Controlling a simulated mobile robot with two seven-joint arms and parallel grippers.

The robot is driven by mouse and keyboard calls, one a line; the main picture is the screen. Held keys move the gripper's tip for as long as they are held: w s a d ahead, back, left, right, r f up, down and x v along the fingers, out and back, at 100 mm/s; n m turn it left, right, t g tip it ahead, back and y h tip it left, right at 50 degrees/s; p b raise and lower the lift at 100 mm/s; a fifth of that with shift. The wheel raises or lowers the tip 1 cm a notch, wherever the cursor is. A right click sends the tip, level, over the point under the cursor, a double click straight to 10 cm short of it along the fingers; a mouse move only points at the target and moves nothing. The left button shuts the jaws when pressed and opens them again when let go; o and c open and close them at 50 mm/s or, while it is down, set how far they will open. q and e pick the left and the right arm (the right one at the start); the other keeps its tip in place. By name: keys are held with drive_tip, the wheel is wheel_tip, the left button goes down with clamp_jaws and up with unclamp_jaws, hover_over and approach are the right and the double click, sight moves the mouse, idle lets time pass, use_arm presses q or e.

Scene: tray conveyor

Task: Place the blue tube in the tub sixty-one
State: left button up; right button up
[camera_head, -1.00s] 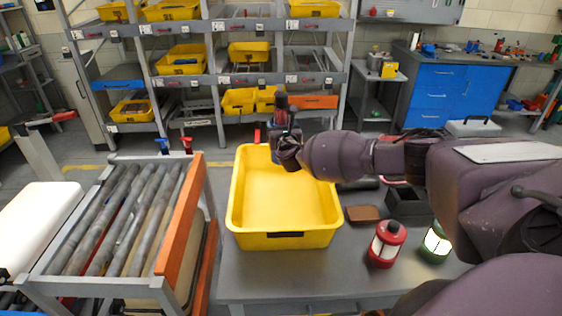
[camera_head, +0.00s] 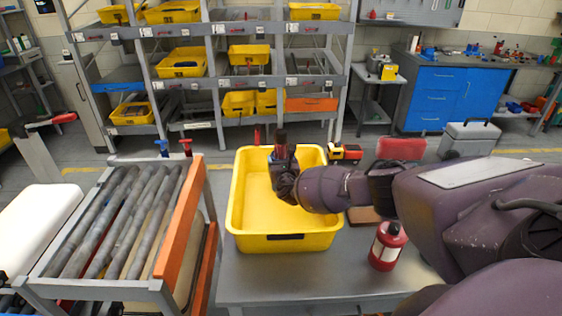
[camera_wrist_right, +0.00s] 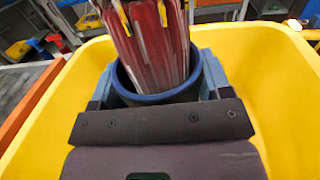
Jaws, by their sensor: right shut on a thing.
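A yellow tub (camera_head: 236,205) stands on the grey table; the dark label on its front is too small to read. My right gripper (camera_head: 281,165) is over the inside of the tub, near its back part. In the right wrist view, the gripper (camera_wrist_right: 156,88) is shut around a blue tube (camera_wrist_right: 157,99) that has a bundle of red and white sticks inside. The tub's yellow walls (camera_wrist_right: 275,70) surround it there. The tube's lower end is hidden, so I cannot tell if it touches the tub floor. My left gripper is not in view.
A roller conveyor (camera_head: 110,215) with an orange side rail (camera_head: 180,215) is on the left. A toy truck (camera_head: 344,152) and a red box (camera_head: 401,148) show behind my arm. Shelves with yellow bins (camera_head: 180,62) stand behind.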

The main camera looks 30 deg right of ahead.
idle(0.3)
drive_tip(key=o, duration=1.3)
drive_tip(key=shift+f, duration=0.1)
drive_tip(key=v, duration=0.7)
drive_tip(key=shift+s, duration=0.25)
drive_tip(key=shift+a, duration=0.1)
